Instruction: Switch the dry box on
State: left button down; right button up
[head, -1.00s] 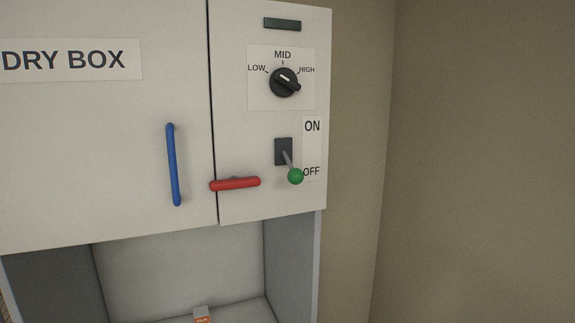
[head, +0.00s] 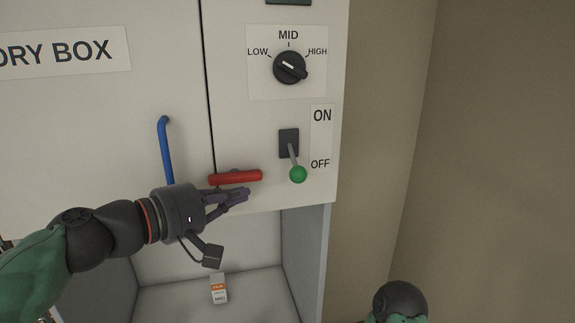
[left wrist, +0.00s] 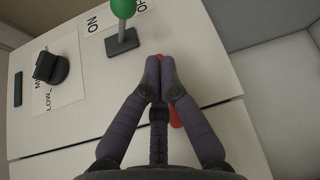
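The dry box switch is a lever with a green ball knob (head: 298,174) on a dark plate (head: 289,142). The lever tilts down beside the OFF label (head: 320,164). The green knob also shows at the top of the left wrist view (left wrist: 123,7). My left gripper (head: 238,195) is left of and slightly below the knob, apart from it. Its fingertips are together in the left wrist view (left wrist: 160,62), with nothing seen held between them. They overlap the red handle (head: 236,177) in that view; whether they touch it is unclear. My right gripper is out of view.
A blue handle (head: 165,150) is on the left door, partly hidden by my left arm. A LOW-MID-HIGH dial (head: 290,67) sits above the switch. A small orange and white box (head: 219,289) stands in the recess below. The space right of the cabinet is bare wall.

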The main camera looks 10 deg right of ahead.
aim_at(294, 162)
pick_arm(q)
jog(key=shift+s+r, duration=0.25)
jog(key=shift+r, duration=0.3)
jog(key=shift+s+r, duration=0.2)
jog(key=shift+r, duration=0.3)
jog(key=shift+d, duration=0.1)
jog(key=p+x, duration=0.1)
jog(key=x, duration=0.9)
jog(key=shift+r, duration=0.1)
